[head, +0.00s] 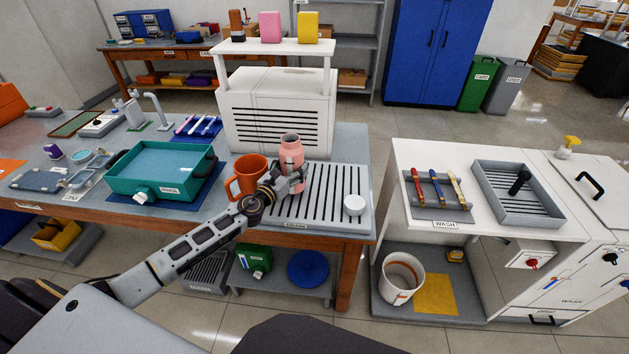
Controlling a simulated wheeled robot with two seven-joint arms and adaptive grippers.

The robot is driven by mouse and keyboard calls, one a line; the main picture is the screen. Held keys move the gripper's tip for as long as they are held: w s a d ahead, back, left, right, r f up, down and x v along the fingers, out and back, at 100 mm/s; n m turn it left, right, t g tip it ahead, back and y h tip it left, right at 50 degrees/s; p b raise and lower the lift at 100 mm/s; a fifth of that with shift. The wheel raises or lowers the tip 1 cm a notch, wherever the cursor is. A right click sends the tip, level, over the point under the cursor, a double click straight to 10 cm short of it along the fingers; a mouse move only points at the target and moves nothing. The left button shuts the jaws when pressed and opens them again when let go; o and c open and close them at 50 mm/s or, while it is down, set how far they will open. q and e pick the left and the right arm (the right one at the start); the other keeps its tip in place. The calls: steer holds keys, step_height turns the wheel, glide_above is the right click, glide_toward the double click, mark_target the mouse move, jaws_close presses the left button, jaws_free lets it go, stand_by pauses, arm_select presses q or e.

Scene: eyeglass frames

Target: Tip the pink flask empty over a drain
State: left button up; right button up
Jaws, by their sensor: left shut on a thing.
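The pink flask (291,150) stands upright at the left end of a slotted grey draining rack (330,182) on the long bench. Its top looks greyish and open; I cannot see inside. My left gripper (289,182) is shut on the flask's lower body from the front left, hiding part of it. I cannot tell if the flask's base touches the rack. A slatted grey basin (496,190), likely a drain, is set in the white wash counter at right. A small white round piece (354,205), perhaps a cap, sits on the rack's right. My right gripper is out of view.
An orange mug (248,176) stands close left of my gripper. A teal tray (130,173) lies farther left. A white louvred unit (275,112) stands behind the flask. A floor gap separates bench and wash counter (415,155). A black-headed tool (518,182) lies in the basin.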

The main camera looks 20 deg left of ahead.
mark_target(296, 165)
arm_select(q)
steer(key=shift+r, duration=0.15)
steer(key=shift+s+d+r+p, duration=0.4)
steer(key=shift+s+r+p, duration=0.1)
steer(key=shift+s+p, duration=0.2)
steer(key=shift+s+d+r+p, duration=0.45)
steer(key=shift+s+p, duration=0.15)
steer(key=shift+s, duration=0.15)
steer(key=shift+s+d+r+p, duration=0.35)
steer(key=shift+s+r+p, duration=0.15)
steer(key=shift+s+p, duration=0.2)
steer(key=shift+r, duration=0.15)
